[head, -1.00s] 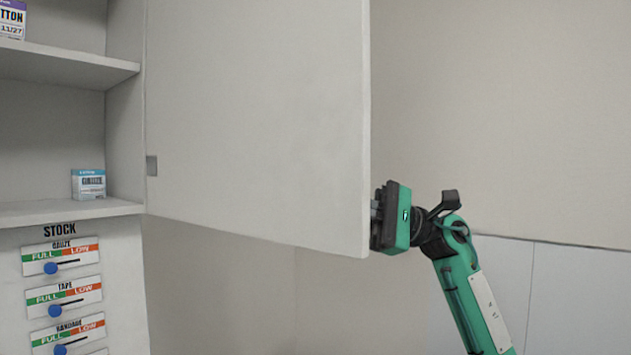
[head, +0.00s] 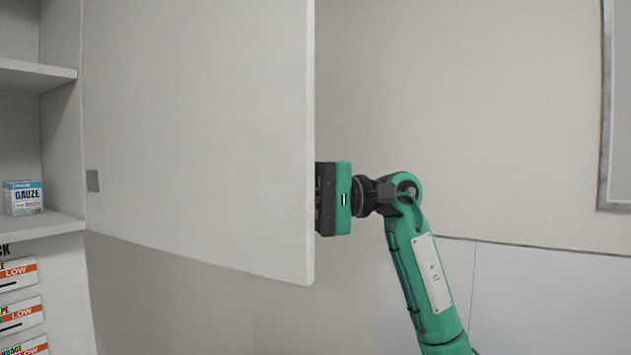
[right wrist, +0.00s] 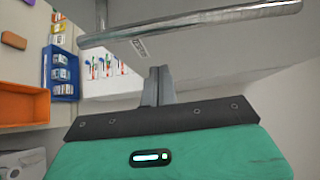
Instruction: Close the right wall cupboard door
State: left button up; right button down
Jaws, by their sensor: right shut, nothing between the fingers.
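The right wall cupboard door (head: 200,130) stands open, a large pale panel swung out from the cupboard on the left. My right gripper (head: 319,199) is at the door's free edge in the head view, partly hidden behind it. In the right wrist view my right gripper's fingers (right wrist: 157,86) are shut and empty, just below a metal bar handle (right wrist: 190,25) on the pale door. I cannot tell whether the fingers touch the door. My left gripper is not in view.
The open cupboard shelf (head: 40,224) holds a gauze box (head: 23,198). Stock sliders (head: 20,315) sit below it. A blue bin (right wrist: 63,75) and an orange bin (right wrist: 24,101) show in the right wrist view. Bare wall (head: 460,110) lies right of the door.

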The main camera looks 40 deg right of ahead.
aim_at(263, 205)
jog(key=a, duration=0.1)
jog(key=s+a+p, duration=0.1)
jog(key=a+p, duration=0.1)
jog(key=a, duration=0.1)
jog(key=shift+s, duration=0.25)
jog(key=shift+s+f, duration=0.1)
